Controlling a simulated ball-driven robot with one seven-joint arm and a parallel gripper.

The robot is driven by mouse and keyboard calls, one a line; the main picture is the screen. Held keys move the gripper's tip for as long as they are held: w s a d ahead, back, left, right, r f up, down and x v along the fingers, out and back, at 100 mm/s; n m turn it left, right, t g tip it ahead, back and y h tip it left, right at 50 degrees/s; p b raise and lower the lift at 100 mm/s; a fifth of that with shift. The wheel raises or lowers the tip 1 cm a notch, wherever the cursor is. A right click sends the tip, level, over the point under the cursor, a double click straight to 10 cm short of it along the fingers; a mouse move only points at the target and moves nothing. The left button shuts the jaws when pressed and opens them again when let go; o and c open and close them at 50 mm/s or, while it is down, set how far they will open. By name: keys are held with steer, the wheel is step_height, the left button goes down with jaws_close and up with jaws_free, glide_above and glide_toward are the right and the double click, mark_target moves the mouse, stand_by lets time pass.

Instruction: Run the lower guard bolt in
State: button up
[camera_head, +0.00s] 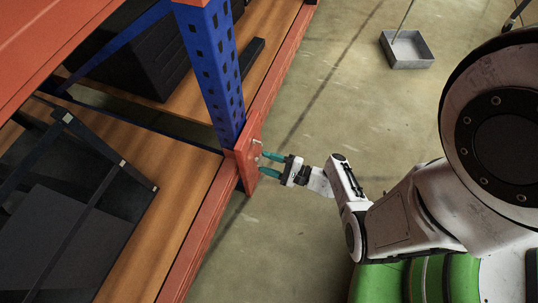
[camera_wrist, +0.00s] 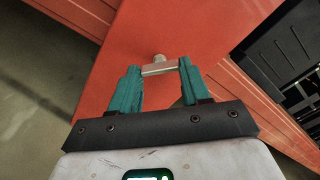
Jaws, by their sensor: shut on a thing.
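The orange guard (camera_head: 248,148) stands at the foot of the blue rack upright, and its orange face fills the middle of the wrist view (camera_wrist: 120,55). My gripper (camera_head: 263,162) reaches it from the right, with teal fingertips close to the face. In the wrist view, the fingers (camera_wrist: 160,73) close on the two ends of a pale bar, the head of the lower guard bolt (camera_wrist: 160,69). A pale round knob (camera_wrist: 158,57) shows just beyond the bar. The bolt's shank and its depth in the guard are hidden. A small pale bolt (camera_head: 257,142) sits higher on the guard.
The blue upright (camera_head: 215,65) rises above the guard, beside wooden shelves (camera_head: 185,200) with orange beams and dark boxes. A grey metal tray (camera_head: 408,62) lies on the floor at the upper right. The floor around my arm is otherwise clear.

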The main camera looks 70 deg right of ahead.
steer(key=m+p, duration=0.4)
steer(key=m, duration=1.9)
steer(key=shift+s+a+m, duration=0.1)
steer(key=shift+a+m, duration=0.05)
steer(key=shift+m, duration=0.25)
steer(key=o, duration=1.1)
steer(key=shift+c, duration=0.2)
